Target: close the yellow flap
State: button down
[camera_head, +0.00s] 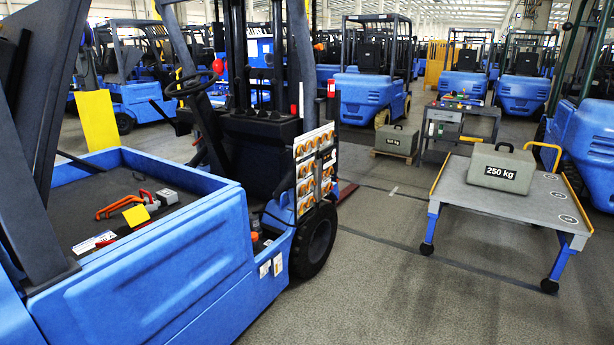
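A large yellow panel (98,119) stands upright, tilted slightly, just behind the far rim of the blue forklift's open bay (150,275). A small yellow plate (136,215) shows inside the bay, beside an orange-red handle (120,204) and a grey connector-like block (168,196). I cannot tell which of the two yellow pieces is the flap, and no hinge is clear on either. My gripper is not in view.
A grey platform cart (520,195) with a "250 kg" weight (496,168) stands at the right. Behind it are a dark tool cart (460,130) and another weight (396,139) on a pallet. Clear floor (400,270) lies between forklift and cart. Dark posts rise at the left.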

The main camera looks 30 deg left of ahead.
aim_at(137, 215)
jog(key=i+j+u, duration=0.15)
jog(key=i+u, duration=0.8)
jog(key=i+l+u, duration=0.2)
jog(key=u, duration=0.3)
jog(key=i+j+u, duration=0.2)
jog(key=i+u, duration=0.25)
jog(key=i+j+u, duration=0.1)
jog(key=i+u, duration=0.15)
jog(key=u, duration=0.2)
jog(key=i+u, duration=0.45)
jog(key=i+l+u, duration=0.2)
jog(key=u, duration=0.25)
jog(key=i+j+z, duration=0.1)
jog(key=i+z, duration=0.25)
jog(key=i+j+z, duration=0.35)
jog(key=i+l+z, duration=0.1)
jog(key=z, duration=0.4)
